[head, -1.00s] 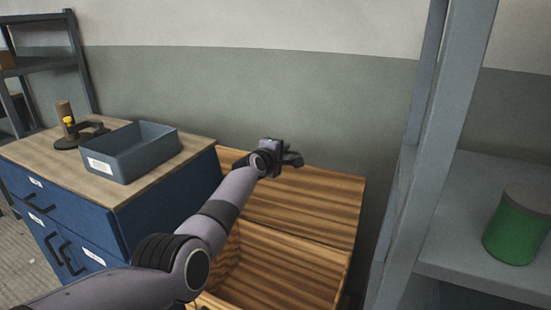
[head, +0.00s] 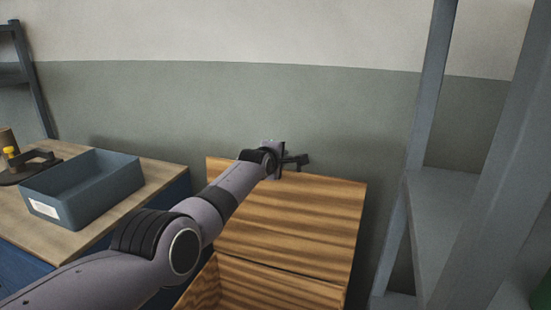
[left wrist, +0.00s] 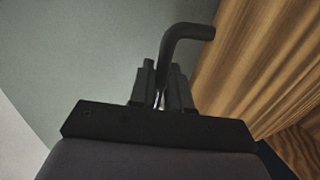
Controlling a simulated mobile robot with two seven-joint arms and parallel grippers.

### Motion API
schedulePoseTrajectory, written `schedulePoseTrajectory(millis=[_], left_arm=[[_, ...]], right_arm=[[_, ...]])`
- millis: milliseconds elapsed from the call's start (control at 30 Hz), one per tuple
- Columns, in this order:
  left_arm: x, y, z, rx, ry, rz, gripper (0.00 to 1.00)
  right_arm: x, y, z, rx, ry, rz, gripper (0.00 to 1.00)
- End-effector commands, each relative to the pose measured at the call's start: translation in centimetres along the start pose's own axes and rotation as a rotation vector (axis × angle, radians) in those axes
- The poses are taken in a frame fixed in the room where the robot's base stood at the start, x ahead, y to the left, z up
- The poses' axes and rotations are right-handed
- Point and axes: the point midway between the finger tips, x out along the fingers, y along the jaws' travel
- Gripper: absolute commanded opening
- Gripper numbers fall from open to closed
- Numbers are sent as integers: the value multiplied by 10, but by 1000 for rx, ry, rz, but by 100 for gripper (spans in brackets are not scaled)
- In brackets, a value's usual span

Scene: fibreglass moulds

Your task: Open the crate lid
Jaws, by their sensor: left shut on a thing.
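The wooden crate lid (head: 300,220) stands raised at the back of the crate, leaning toward the grey-green wall. The crate (head: 250,287) shows below it at the bottom of the head view, with its opening uncovered. My left gripper (head: 295,161) is at the lid's top edge. In the left wrist view its fingers (left wrist: 163,85) are shut on a dark bent handle (left wrist: 188,32), beside the wooden lid (left wrist: 245,65). My arm hides the left part of the lid and crate. My right gripper is not in view.
A grey metal shelf (head: 440,215) stands close on the right. The wall is right behind the lid.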

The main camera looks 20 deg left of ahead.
Motion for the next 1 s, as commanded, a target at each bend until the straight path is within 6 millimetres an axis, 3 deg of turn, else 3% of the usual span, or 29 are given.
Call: schedulePoseTrajectory(millis=[600, 633, 667, 1000], left_arm=[[1, -2, 3, -8, 1, -2, 0], [1, -2, 3, -8, 1, -2, 24], [1, -2, 3, -7, 1, -2, 34], [1, -1, 4, -4, 0, -1, 34]], right_arm=[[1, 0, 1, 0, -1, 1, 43], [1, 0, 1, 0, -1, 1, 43], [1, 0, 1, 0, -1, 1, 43], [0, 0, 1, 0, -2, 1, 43]])
